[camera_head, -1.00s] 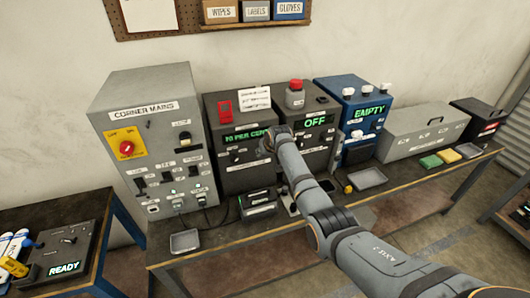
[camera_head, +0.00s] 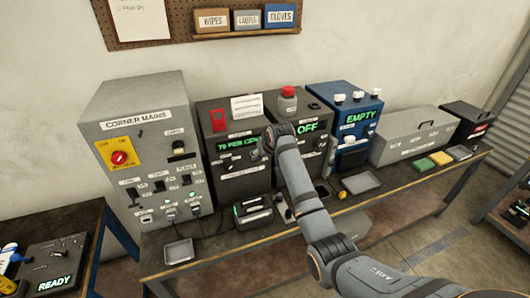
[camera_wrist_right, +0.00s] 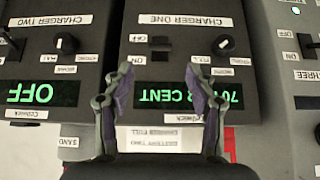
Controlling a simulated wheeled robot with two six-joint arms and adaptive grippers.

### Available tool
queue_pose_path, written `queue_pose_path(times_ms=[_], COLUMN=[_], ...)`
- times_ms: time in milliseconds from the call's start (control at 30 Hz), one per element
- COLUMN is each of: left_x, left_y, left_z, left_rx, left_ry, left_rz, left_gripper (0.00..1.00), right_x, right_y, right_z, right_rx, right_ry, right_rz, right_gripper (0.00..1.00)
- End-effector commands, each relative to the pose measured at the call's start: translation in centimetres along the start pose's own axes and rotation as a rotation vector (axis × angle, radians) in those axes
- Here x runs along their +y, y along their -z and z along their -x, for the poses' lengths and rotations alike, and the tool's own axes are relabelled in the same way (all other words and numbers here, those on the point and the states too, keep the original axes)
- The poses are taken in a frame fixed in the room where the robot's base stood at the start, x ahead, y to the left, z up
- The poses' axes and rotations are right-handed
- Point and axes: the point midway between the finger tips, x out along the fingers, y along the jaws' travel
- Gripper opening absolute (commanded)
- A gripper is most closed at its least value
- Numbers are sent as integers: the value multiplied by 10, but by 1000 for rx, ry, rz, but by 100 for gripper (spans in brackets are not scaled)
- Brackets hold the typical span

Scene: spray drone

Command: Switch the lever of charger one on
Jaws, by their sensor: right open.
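Charger one (camera_head: 245,180) is a dark grey box with a green display reading about 70 per cent. I cannot tell the lever's position for sure. My right gripper (camera_wrist_right: 158,72) is open and empty. Its fingers are spread in front of the panel, over either side of the display and below the lever in the picture. In the head view my right wrist hides part of charger one. My left gripper is not seen.
Charger two (camera_head: 310,127), showing OFF, stands right beside charger one. The grey corner mains box (camera_head: 140,125) stands to its left, the blue EMPTY unit (camera_head: 358,100) further right. Small trays (camera_head: 178,251) and a dark device (camera_head: 253,211) lie on the bench in front.

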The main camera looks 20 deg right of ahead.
Motion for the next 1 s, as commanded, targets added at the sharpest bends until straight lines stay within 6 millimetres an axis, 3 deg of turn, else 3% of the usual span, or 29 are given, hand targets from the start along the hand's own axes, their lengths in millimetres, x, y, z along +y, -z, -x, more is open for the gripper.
queue_pose_path(times_ms=[100, 267, 767, 867, 967, 1000], left_x=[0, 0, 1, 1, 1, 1], left_y=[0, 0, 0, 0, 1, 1], left_z=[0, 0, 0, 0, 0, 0], left_rx=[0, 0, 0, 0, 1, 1], left_ry=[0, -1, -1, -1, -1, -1], left_rz=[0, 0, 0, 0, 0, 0], left_gripper=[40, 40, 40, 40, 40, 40], right_x=[0, 0, 0, 3, 7, 9], right_y=[0, 0, -7, -44, -117, -149], right_z=[21, 37, 37, 31, 30, 34], right_rx=[1, 0, -7, -39, -98, -124], right_ry=[0, 0, -1, -10, -29, -38], right_rz=[0, -1, 0, 1, 7, 12], right_gripper=[57, 57, 57, 57, 57, 57])
